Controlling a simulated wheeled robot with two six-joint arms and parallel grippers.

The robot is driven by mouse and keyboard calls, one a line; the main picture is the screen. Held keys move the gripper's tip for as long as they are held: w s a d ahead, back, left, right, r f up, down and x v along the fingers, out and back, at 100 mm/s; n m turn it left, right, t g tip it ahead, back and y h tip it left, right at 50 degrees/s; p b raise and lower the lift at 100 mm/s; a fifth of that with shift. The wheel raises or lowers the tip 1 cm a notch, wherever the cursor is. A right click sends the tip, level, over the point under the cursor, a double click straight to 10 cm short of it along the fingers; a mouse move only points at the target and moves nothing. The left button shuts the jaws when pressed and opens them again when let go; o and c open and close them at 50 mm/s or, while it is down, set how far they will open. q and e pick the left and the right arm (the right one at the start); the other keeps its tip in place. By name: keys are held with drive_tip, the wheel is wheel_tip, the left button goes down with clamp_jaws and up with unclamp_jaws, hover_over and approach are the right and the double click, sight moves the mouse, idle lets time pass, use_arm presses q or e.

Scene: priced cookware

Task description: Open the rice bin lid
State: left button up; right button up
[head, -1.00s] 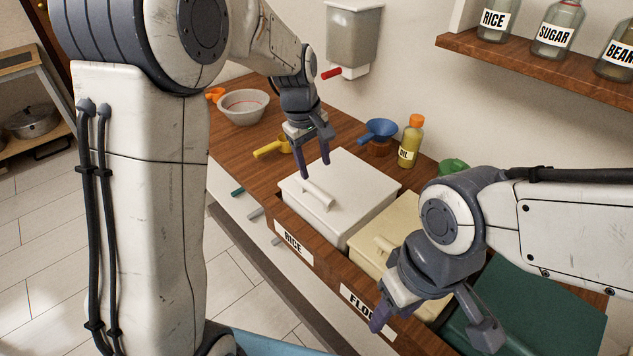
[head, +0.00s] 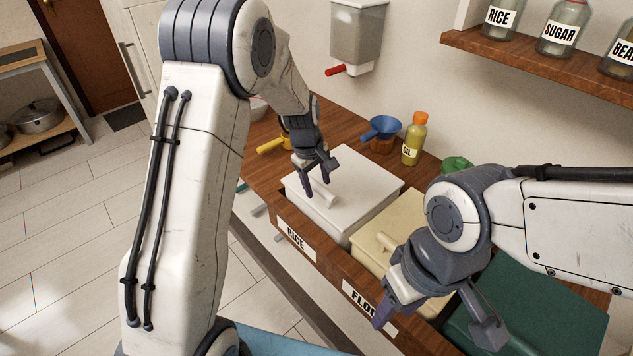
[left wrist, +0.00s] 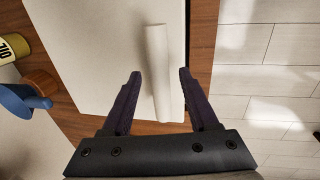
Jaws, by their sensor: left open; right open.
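The white rice bin lid (head: 358,185) is closed on its bin, behind the RICE label (head: 296,239) on the wooden counter front. A white bar handle (head: 323,195) stands on the lid; it also shows in the left wrist view (left wrist: 157,72). My left gripper (head: 318,201) is open at the handle. In the left wrist view its two fingers (left wrist: 158,80) lie on either side of the handle's near end, with gaps on both sides. My right gripper (head: 430,325) is open over the front of the flour bin and the green lid, holding nothing.
A cream flour bin lid (head: 399,226) and a dark green lid (head: 545,295) lie to the right. Behind stand an oil bottle (head: 414,140), a blue funnel (head: 381,128) and a wall dispenser (head: 357,35). A yellow scoop (head: 273,146) lies left of the bin.

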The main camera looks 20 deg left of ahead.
use_arm(q)
clamp_jaws()
idle(1.4)
